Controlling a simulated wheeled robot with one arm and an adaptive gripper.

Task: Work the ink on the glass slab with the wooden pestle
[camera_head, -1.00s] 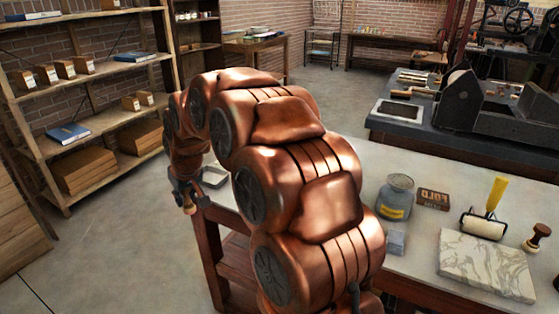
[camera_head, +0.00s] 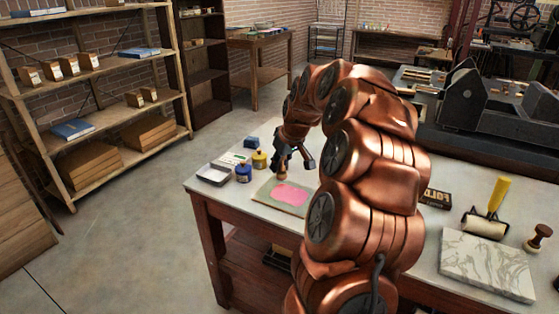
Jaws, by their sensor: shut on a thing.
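My gripper (camera_head: 285,163) is shut on the wooden pestle (camera_head: 283,176) and holds it upright over the back part of the glass slab. The slab (camera_head: 263,194) lies flat near the left end of the table, partly hidden by my arm at the right. A pink patch of ink (camera_head: 291,194) is spread on it. The pestle's lower end is at the far edge of the ink; I cannot tell whether it touches the slab.
A grey tray (camera_head: 213,173), a blue jar (camera_head: 244,173) and a yellow-labelled jar (camera_head: 260,160) stand behind and left of the slab. A marble slab (camera_head: 487,264), a yellow-handled roller (camera_head: 488,220) and a wooden stamp (camera_head: 538,237) are at the right. My arm hides the table's middle.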

